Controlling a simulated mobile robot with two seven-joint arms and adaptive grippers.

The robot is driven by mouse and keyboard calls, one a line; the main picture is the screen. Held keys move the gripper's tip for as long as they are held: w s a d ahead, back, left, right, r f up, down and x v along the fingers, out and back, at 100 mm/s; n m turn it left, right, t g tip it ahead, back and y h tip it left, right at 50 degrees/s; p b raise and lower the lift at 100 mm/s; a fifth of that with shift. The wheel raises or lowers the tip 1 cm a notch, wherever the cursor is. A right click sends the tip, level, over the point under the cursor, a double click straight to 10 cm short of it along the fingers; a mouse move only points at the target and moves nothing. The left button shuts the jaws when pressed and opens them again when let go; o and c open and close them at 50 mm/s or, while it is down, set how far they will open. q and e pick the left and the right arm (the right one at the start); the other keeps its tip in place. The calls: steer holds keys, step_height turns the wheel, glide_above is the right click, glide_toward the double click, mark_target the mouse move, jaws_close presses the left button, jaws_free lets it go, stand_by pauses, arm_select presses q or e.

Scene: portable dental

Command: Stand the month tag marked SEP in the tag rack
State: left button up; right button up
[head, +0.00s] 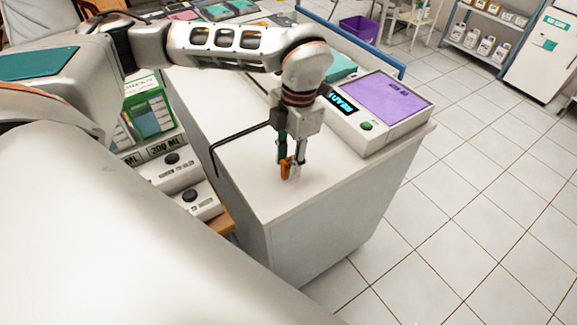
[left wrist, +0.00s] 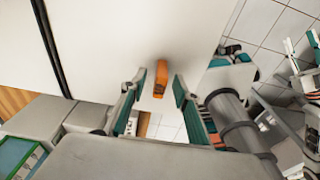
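A small orange piece (head: 286,168) stands at the white counter top, near its front part; no lettering on it can be read, so I cannot tell whether it is the SEP tag. My left gripper (head: 291,165) points down over it. In the left wrist view the same orange piece (left wrist: 161,78) lies between the two teal-padded fingers of the left gripper (left wrist: 159,82), with a gap on each side. The fingers are open around it. I cannot make out the tag rack in either view.
A device with a purple top (head: 392,97) and green button (head: 366,126) stands on the counter (head: 250,185), right of the gripper. A thin black bent bar (head: 238,136) lies to the left. White units (head: 190,200) stand below the left edge. The counter's front is clear.

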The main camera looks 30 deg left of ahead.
arm_select(q)
jaws_close()
